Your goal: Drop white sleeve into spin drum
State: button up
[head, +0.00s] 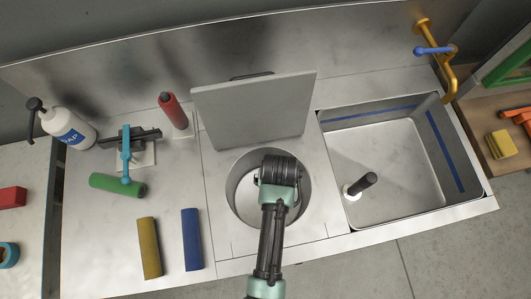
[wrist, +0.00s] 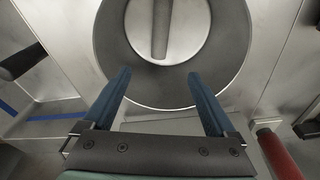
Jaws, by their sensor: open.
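The spin drum (head: 240,187) is a round metal well in the middle of the counter, its square lid (head: 255,108) raised behind it. My gripper (wrist: 158,76) is open and empty, pointing down over the drum (wrist: 222,45). A dark grey bar-like piece (wrist: 161,28) stands or lies at the drum's centre in the wrist view, beyond the fingertips. In the head view my wrist covers part of the drum and hides the fingers. I cannot make out a white sleeve for certain; a small white ring (head: 351,193) sits at the base of a dark handle in the sink.
The sink (head: 402,205) lies right of the drum, with an orange tap (head: 448,75) behind. A red sleeve (head: 172,110) stands upright at the back left. Green (head: 117,185), yellow (head: 149,248) and blue (head: 192,239) sleeves lie on the left counter near a soap bottle (head: 70,130).

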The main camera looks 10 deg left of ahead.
notch_tip(320, 180, up, 8)
jog(key=s, duration=0.1)
jog(key=shift+s+r, duration=0.15)
jog(key=shift+r, duration=0.05)
dwell(0.4)
jog(key=w+r+t+b, duration=0.1)
jog(key=w+r+t, duration=0.6)
jog(key=w+r, duration=0.7)
jog(key=w+r+t+b, duration=0.1)
jog(key=w+r+t, duration=0.2)
jog(key=r, duration=0.6)
jog(key=w+r+t, duration=0.2)
jog(key=r+t, duration=0.2)
jog(key=r, duration=0.6)
jog(key=s+r+t, duration=0.4)
jog(key=r, duration=0.6)
jog(key=s+r+t, duration=0.3)
jog(key=s+r, duration=0.1)
jog(key=r, duration=0.6)
jog(key=s+r+t+b, duration=0.1)
jog(key=s+r+t, duration=0.3)
jog(key=r, duration=0.7)
jog(key=shift+s+m+t, duration=0.3)
jog(key=shift+s, duration=0.1)
